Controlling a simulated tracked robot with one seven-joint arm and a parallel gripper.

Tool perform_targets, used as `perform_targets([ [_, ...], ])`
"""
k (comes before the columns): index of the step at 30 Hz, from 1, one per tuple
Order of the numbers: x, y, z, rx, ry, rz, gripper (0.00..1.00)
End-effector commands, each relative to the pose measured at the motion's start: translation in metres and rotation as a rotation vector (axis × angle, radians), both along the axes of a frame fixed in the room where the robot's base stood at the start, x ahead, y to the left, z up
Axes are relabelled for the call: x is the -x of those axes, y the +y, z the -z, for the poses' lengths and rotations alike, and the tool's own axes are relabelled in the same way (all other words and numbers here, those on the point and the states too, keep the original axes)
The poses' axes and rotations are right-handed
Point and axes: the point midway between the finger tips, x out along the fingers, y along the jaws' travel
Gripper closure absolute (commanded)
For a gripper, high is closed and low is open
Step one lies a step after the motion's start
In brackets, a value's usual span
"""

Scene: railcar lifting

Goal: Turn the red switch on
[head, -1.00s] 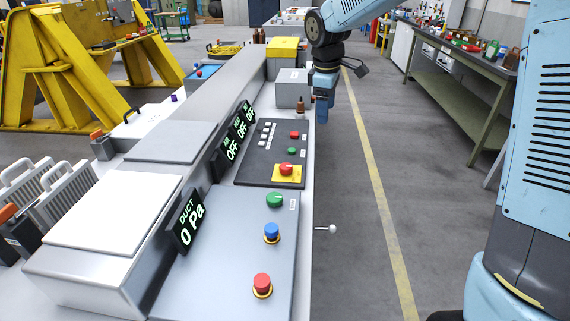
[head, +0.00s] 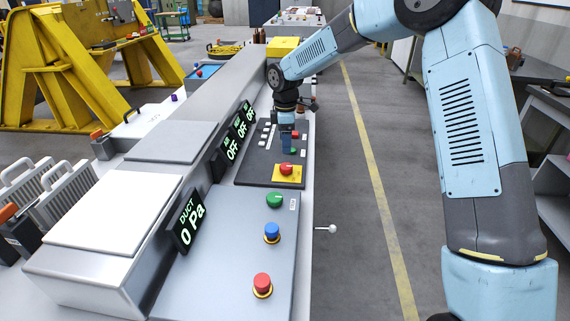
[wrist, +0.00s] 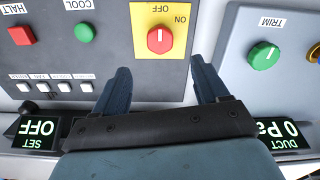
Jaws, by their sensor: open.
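The red switch (wrist: 160,40) is a round knob on a yellow plate marked ON and OFF. Its white mark points toward OFF. In the head view the red switch (head: 286,168) sits on the dark panel. My gripper (wrist: 160,66) is open and empty, with its two dark blue fingers apart. In the wrist view the knob lies just past the fingertips, between their lines, and the fingers do not appear to touch it. In the head view my gripper (head: 287,150) hangs over the dark panel, just beyond the yellow plate, pointing down.
A red HALT button (wrist: 22,35) and green COOL button (wrist: 85,32) share the dark panel. The nearer grey panel has a green TRIM knob (head: 275,200), a blue button (head: 271,231) and a red button (head: 262,283). Displays (head: 239,127) reading OFF line the panel's left.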

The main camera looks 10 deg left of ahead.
Motion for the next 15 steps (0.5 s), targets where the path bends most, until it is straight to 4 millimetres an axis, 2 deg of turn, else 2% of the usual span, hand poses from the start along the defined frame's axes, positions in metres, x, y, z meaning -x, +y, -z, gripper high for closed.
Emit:
perform_targets([
  [9, 0.000, -0.001, 0.057, 0.001, 0.002, 0.000, 0.26],
  [15, 0.000, 0.000, 0.084, 0.000, 0.000, 0.002, 0.26],
])
